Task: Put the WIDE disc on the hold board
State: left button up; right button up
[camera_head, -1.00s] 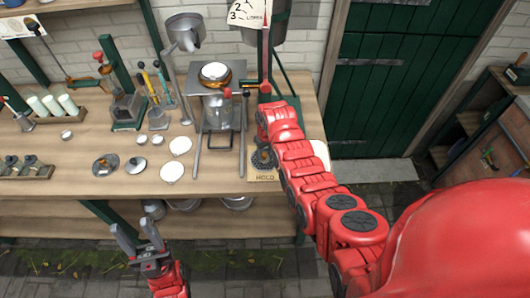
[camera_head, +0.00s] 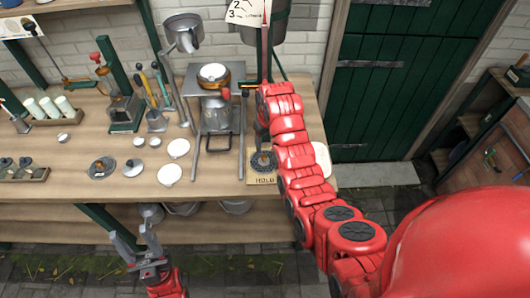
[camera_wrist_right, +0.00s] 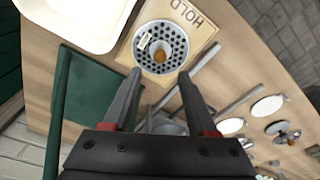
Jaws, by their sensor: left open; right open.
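The hold board (camera_head: 262,180), a light wooden plate marked HOLD, lies near the front right of the bench. It also shows in the wrist view (camera_wrist_right: 192,37). A round grey disc (camera_head: 263,162) with many holes lies on it. In the wrist view the disc (camera_wrist_right: 178,61) has an orange-brown centre and a small pale tag that I cannot read, so I cannot tell whether it is the WIDE one. My right gripper (camera_wrist_right: 160,74) is open and empty, its fingertips apart from the disc. My left gripper (camera_head: 128,231) is open and empty in front of the bench.
A white tray (camera_head: 321,160) lies right of the board. A metal stand (camera_head: 194,133) with a pot is behind left.

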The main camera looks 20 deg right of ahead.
jog(key=r+p, duration=0.3)
jog(key=r, duration=0.1)
jog(key=shift+s+p, duration=0.25)
jog(key=shift+p, duration=0.05)
